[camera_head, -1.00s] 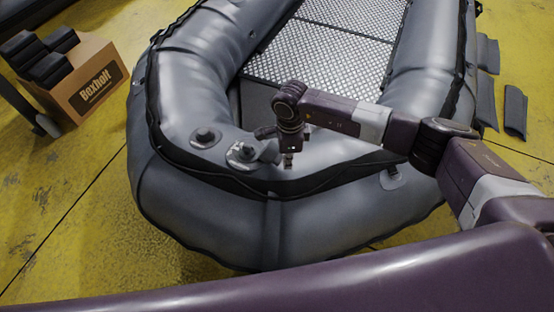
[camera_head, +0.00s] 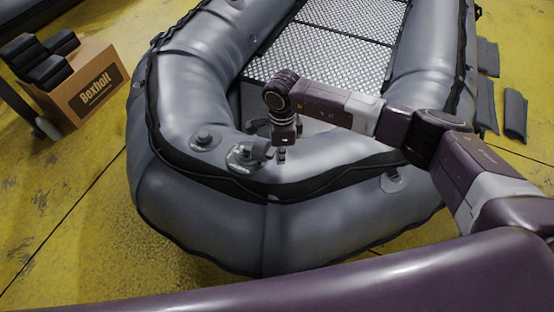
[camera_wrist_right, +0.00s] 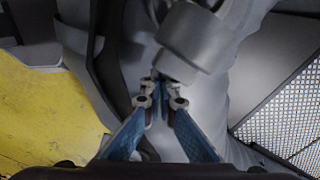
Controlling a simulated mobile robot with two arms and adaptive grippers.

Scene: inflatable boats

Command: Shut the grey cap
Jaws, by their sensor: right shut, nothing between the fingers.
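The grey cap (camera_head: 262,148) stands tilted up at the right side of a valve (camera_head: 241,157) on the grey inflatable boat's rounded end. In the right wrist view the cap (camera_wrist_right: 195,38) is a thick grey cylinder just beyond the fingertips. My right gripper (camera_head: 282,155) points down, just right of the cap. In the wrist view its blue fingers (camera_wrist_right: 159,88) are closed together with nothing between them. Whether they touch the cap I cannot tell. My left gripper is not in view.
A second valve (camera_head: 204,139) sits on the tube to the left. The boat's tube (camera_head: 190,75) curves around a metal tread floor (camera_head: 325,60). A cardboard box (camera_head: 95,85) with black blocks stands on the yellow floor at the left.

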